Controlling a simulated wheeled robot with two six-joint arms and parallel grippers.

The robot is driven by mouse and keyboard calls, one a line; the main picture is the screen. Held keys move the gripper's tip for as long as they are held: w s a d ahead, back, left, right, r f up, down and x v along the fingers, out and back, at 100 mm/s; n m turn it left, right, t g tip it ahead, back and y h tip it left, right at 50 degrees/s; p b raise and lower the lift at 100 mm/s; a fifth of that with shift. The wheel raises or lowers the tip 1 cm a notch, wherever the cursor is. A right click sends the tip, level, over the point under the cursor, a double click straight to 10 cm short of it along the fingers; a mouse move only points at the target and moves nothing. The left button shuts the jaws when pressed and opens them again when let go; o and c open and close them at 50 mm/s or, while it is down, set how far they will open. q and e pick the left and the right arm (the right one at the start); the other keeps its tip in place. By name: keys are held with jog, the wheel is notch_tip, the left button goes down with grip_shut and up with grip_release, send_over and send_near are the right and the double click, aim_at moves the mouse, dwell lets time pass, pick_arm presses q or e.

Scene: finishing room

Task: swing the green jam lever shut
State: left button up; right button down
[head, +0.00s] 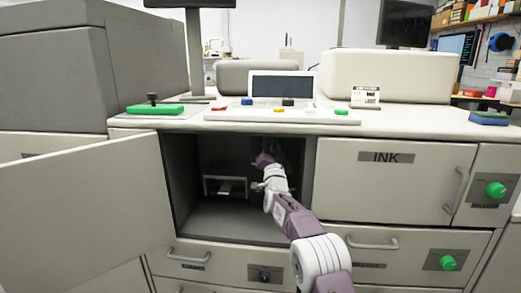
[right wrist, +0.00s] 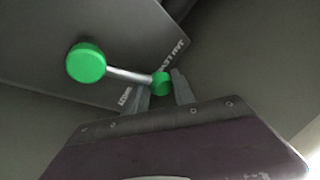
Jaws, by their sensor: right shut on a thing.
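The jam lever (right wrist: 124,75) shows in the right wrist view. It has a silver rod with a large green round end (right wrist: 86,62) at the left and a smaller green end (right wrist: 161,83) at the right. It sits on a grey panel (right wrist: 60,25) with white lettering. My right gripper (right wrist: 164,88) is shut on the smaller green end, one finger on each side. In the head view my right arm reaches into the open compartment (head: 210,215), with the gripper (head: 264,160) deep inside. The lever is not distinguishable there. My left gripper is not in view.
An open door (head: 85,195) swings out at the left of the compartment. A small metal bracket (head: 224,180) stands inside it. The INK drawer (head: 385,190) and green knobs (head: 495,190) are to the right. A green-based item (head: 155,109) lies on the top.

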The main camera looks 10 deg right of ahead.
jog(key=shift+s+d+f+m+h+b, duration=0.15)
jog(key=shift+d+m+h, duration=0.3)
jog(key=shift+m, duration=0.4)
jog(key=shift+d+f+m+h+b, duration=0.15)
jog(key=shift+d+m+h, duration=0.1)
jog(key=shift+m+h, duration=0.45)
jog(key=shift+r+m, duration=0.2)
jog(key=shift+m, duration=0.05)
jog(key=c, duration=1.3)
grip_release()
jog(key=shift+c, duration=0.2)
jog(key=shift+o, duration=1.4)
jog(key=shift+w+f, duration=0.1)
jog(key=shift+w, duration=0.1)
jog(key=shift+s, duration=0.15)
